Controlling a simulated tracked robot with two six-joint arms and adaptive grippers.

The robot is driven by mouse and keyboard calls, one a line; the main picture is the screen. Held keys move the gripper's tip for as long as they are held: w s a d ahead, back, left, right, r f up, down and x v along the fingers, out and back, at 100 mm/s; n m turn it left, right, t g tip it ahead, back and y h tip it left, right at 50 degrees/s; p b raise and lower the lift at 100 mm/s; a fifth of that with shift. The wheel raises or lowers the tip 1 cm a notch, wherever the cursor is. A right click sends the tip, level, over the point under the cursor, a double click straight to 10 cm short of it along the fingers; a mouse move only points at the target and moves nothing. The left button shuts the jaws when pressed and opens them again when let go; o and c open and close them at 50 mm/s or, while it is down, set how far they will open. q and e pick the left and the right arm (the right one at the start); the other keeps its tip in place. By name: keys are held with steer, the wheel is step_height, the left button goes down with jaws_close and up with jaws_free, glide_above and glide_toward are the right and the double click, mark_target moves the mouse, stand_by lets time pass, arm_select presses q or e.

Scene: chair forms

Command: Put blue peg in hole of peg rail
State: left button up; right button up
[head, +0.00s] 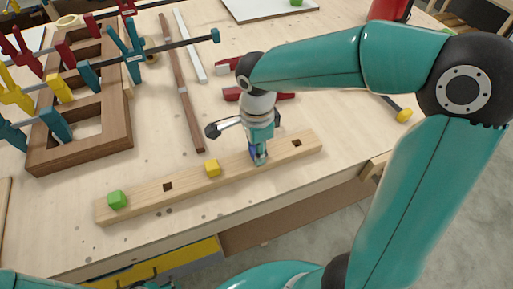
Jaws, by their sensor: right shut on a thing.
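The peg rail (190,182) is a long pale wooden beam lying diagonally across the front of the bench. A green peg (116,200) stands at its left end and a yellow peg (212,168) near its middle. Dark square open holes show between these two pegs (167,187) and near the right end (297,143). My right gripper (257,157) points down over the rail, right of the yellow peg, and is shut on the blue peg (253,153). The fingers mostly hide the blue peg; I cannot tell whether its lower end is in a hole. My left gripper is not in view.
A brown wooden frame (40,160) with several coloured clamps stands at the left. A dark strip (180,85) and a white strip (190,45) lie behind the rail. Red pieces (232,94) lie behind my right gripper. The bench's front edge is close to the rail.

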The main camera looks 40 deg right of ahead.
steer(key=shift+f, duration=0.15)
steer(key=o, duration=1)
step_height(320, 180, up, 12)
steer(key=shift+r+p, duration=0.2)
steer(key=shift+p, duration=0.25)
steer(key=shift+s, duration=0.1)
